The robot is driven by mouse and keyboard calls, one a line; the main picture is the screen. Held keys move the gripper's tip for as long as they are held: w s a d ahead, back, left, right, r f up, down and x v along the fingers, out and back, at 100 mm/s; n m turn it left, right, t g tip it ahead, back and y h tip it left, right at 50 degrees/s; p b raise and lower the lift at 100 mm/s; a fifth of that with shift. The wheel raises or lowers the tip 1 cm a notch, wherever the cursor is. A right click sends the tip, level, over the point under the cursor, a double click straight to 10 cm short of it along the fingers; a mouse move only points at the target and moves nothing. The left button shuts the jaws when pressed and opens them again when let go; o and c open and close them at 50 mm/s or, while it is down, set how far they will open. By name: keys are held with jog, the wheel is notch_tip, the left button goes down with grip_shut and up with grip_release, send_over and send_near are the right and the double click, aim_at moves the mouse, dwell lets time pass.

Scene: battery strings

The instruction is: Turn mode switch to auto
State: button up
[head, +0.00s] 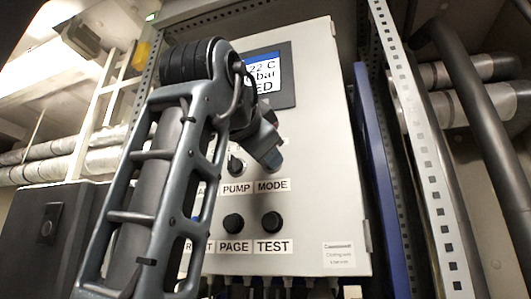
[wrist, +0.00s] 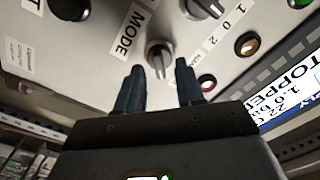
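The grey control box (head: 315,130) carries a MODE label (head: 272,186); the switch above it is hidden behind my gripper (head: 272,160) in the head view. In the wrist view the mode switch (wrist: 158,55) is a dark round base with a lighter grey handle, next to the MODE label (wrist: 127,32). My gripper (wrist: 160,72) is open, its two dark fingers apart. The switch shows between and just beyond the fingertips; I cannot tell whether they touch it. The position markings around the switch are mostly hidden by a finger.
The pump switch (head: 236,165) sits close on the left, with PAGE (head: 233,223) and TEST (head: 271,222) buttons below. A display (head: 266,76) is above, partly covered by my arm.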

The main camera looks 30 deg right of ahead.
jog(key=b+v, duration=0.1)
jog(key=v, duration=0.6)
dwell(0.4)
